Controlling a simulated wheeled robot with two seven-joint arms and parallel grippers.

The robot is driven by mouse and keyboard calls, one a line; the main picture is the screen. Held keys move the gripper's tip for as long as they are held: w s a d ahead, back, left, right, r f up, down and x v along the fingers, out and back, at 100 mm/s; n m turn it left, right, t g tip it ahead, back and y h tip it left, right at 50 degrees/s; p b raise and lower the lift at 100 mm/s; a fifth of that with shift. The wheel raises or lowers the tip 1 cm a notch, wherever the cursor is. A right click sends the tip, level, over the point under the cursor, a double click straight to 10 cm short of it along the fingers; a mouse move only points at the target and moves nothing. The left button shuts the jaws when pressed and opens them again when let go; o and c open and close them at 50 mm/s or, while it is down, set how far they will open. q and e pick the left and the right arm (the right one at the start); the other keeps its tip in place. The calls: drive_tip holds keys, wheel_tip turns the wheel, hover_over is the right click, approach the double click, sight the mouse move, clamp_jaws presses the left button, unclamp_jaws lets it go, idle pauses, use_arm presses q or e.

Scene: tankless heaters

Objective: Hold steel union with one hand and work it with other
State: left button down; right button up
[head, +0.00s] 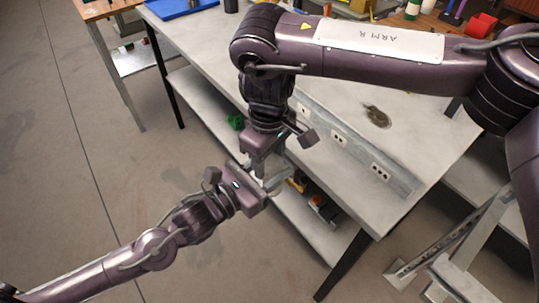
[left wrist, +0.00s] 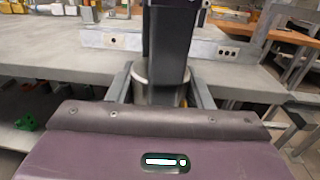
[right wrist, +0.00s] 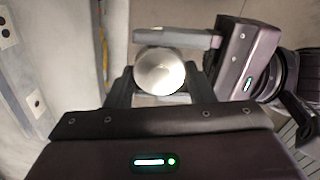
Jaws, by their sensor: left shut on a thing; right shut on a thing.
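The steel union (right wrist: 160,72) shows in the right wrist view as a shiny round metal end between the fingers of my right gripper (right wrist: 160,88). My right gripper is shut on it. In the left wrist view the union's silver side (left wrist: 142,88) sits between the fingers of my left gripper (left wrist: 161,90), which is also shut on it. A dark finger of the right gripper crosses in front and hides its middle there. In the head view my left gripper (head: 275,182) and right gripper (head: 263,150) meet at right angles, and mostly hide the union.
A grey workbench (head: 335,110) with a socket strip (head: 340,140) stands just beyond the grippers. Its lower shelf (head: 310,225) holds small items, including a green one (head: 236,121). Open floor (head: 100,170) lies to the left.

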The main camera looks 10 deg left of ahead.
drive_tip(key=shift+s+a+n, duration=0.3)
drive_tip(key=shift+a+n, duration=0.1)
drive_tip(key=shift+n, duration=0.1)
drive_tip(key=o, duration=1.1)
drive_tip(key=shift+w+d+r, duration=0.15)
drive_tip(key=shift+w+r, duration=0.1)
drive_tip(key=shift+r, duration=0.15)
wheel_tip(320, 180, up, 3)
drive_tip(key=shift+r, duration=0.15)
drive_tip(key=shift+d+r, duration=0.1)
drive_tip(key=shift+r, duration=0.25)
drive_tip(key=shift+c, duration=0.6)
drive_tip(key=r+m, duration=0.2)
drive_tip(key=shift+d+r+m, duration=0.25)
drive_tip(key=shift+d+m, duration=0.1)
drive_tip(key=shift+m, duration=0.05)
drive_tip(key=shift+s+r+m, duration=0.1)
drive_tip(key=shift+s+m, duration=0.05)
drive_tip(key=shift+m, duration=0.15)
drive_tip(key=shift+f, duration=3.85)
